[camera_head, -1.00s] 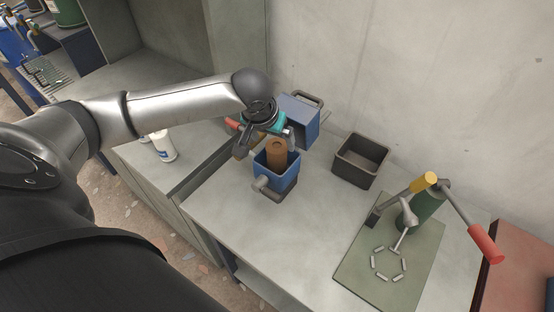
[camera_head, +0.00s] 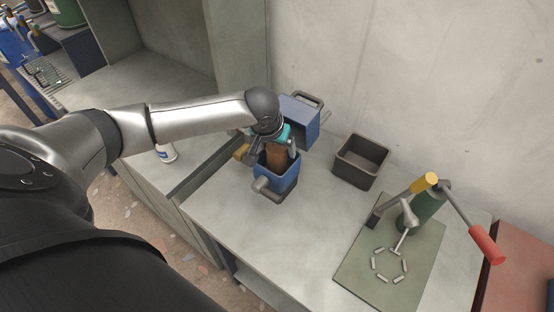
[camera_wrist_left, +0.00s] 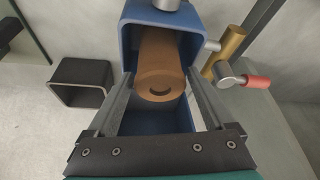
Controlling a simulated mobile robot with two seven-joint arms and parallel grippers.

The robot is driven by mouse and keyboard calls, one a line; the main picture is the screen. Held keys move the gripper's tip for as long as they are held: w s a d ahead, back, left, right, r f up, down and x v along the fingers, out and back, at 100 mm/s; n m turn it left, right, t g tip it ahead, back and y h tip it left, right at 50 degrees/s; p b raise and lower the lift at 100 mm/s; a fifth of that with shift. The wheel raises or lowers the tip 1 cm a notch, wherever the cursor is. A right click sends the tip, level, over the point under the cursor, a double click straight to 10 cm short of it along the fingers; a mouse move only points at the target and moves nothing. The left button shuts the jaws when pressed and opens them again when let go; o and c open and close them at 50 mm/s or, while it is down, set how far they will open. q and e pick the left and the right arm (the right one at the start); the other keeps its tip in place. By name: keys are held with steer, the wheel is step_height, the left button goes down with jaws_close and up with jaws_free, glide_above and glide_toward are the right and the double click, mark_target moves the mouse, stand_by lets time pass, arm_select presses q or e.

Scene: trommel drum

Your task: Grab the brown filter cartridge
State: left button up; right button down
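The brown filter cartridge (camera_head: 276,157) stands upright in the open blue housing (camera_head: 284,184) on the bench. In the left wrist view the cartridge (camera_wrist_left: 160,75) shows its round end with a dark slot. My left gripper (camera_head: 276,146) is over the housing. In the left wrist view its two fingers (camera_wrist_left: 159,92) are apart, one on each side of the cartridge, with a visible gap on the right. I cannot tell whether either finger touches it. My right gripper is not in view.
A blue box-shaped part with a handle (camera_head: 300,117) stands behind the housing. A dark open bin (camera_head: 361,161) is to its right. A green mat (camera_head: 372,276) holds a green device with a red-handled lever (camera_head: 486,244) and several small metal pieces. The bench between is clear.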

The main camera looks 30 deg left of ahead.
arm_select(q)
jaws_close()
stand_by(0.5)
